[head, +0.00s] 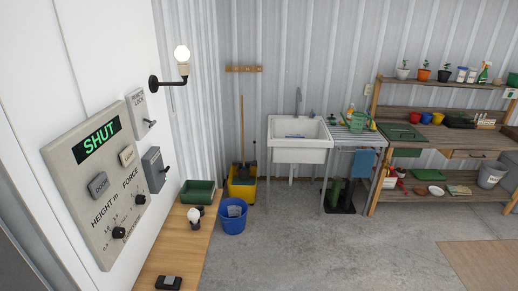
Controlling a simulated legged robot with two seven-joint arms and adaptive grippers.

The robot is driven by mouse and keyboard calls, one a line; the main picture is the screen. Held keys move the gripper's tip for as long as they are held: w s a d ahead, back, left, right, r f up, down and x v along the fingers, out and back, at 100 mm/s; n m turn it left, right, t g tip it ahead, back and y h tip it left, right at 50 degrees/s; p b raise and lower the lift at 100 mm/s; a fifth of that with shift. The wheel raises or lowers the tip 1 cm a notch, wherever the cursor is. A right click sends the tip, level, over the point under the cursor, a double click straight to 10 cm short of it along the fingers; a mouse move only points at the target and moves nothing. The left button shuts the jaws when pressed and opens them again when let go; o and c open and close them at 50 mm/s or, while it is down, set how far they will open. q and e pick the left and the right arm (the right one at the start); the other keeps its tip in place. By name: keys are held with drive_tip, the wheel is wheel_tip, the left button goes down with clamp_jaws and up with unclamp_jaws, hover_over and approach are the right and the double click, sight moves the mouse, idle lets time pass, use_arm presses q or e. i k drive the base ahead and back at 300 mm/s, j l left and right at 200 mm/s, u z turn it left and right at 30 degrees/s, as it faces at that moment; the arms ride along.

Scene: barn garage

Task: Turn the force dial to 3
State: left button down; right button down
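The control panel (75,165) is a beige plate on the white wall at the left, seen at a slant. Its green display (100,144) reads SHUT. The force dial (140,199) is a small black knob below the word FORCE at the panel's right side. Its pointer and scale numbers are too small to read. A second black knob, the height dial (118,232), sits lower left of it, under HEIGHT m. Neither of my grippers is in view.
A window lock box (140,115) and a grey lever box (154,169) sit right of the panel. A lit wall lamp (182,56) is above. A wooden bench (180,250) with a bulb, green tray and black device stands below.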

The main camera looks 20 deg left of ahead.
sight(140, 200)
drive_tip(key=u, duration=1.85)
drive_tip(key=l+z, duration=0.15)
drive_tip(key=l, duration=0.7)
drive_tip(key=i+l+z, duration=0.2)
drive_tip(key=l, duration=0.65)
drive_tip(key=k+l, duration=0.05)
drive_tip(key=k, duration=0.05)
